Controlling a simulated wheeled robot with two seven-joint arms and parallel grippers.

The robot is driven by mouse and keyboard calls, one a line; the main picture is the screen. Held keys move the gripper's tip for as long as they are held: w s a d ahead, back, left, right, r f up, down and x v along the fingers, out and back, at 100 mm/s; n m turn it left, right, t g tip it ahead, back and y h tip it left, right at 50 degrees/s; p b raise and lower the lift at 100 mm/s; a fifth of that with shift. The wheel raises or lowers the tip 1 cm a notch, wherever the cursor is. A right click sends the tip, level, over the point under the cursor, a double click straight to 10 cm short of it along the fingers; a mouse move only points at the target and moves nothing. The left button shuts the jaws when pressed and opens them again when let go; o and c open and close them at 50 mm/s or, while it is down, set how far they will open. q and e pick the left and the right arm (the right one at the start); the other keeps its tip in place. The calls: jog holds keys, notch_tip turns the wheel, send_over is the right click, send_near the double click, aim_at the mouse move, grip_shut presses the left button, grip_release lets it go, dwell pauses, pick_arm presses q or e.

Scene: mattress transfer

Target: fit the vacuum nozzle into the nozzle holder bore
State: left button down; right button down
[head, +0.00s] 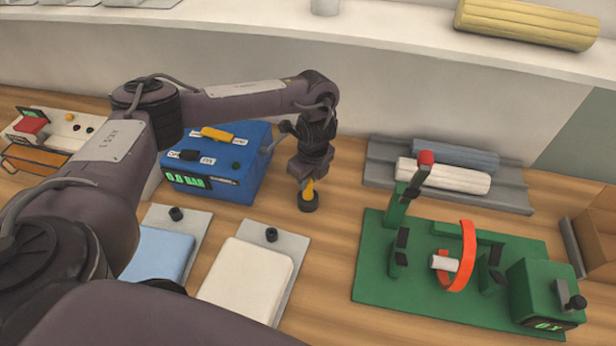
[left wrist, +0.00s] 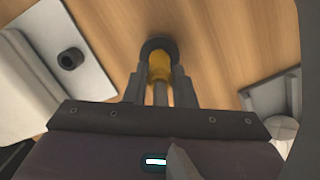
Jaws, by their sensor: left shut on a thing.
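My left gripper (head: 305,180) is shut on the vacuum nozzle (head: 308,201), which has a yellow body and a round black end. The nozzle points down over bare wood between the blue unit and the green fixture. In the left wrist view the nozzle (left wrist: 158,68) sits between the two grey fingers, its black end away from me. I cannot tell for certain which part is the nozzle holder. Short black collars stand on two grey plates, one at the left plate (head: 176,213) and one at the right plate (head: 271,234). No bore is clearly seen. My right gripper is out of view.
A blue unit (head: 225,185) with a green display stands behind the plates. A green fixture (head: 380,280) with an orange ring (head: 468,255) stands at right. A grey tray (head: 510,195) holds two rolls behind it. A blue pad and a white pad (head: 245,280) lie in front.

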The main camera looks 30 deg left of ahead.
pick_arm(q)
jog(key=shift+f, duration=0.1)
jog(key=c, duration=1.1)
grip_release()
jog(key=r, duration=0.2)
jog(key=r+p, duration=0.1)
jog(key=r, duration=0.2)
jog(key=d+r, duration=0.1)
jog(key=r, duration=0.1)
jog(key=shift+s+r, duration=0.15)
jog(key=shift+r, duration=0.25)
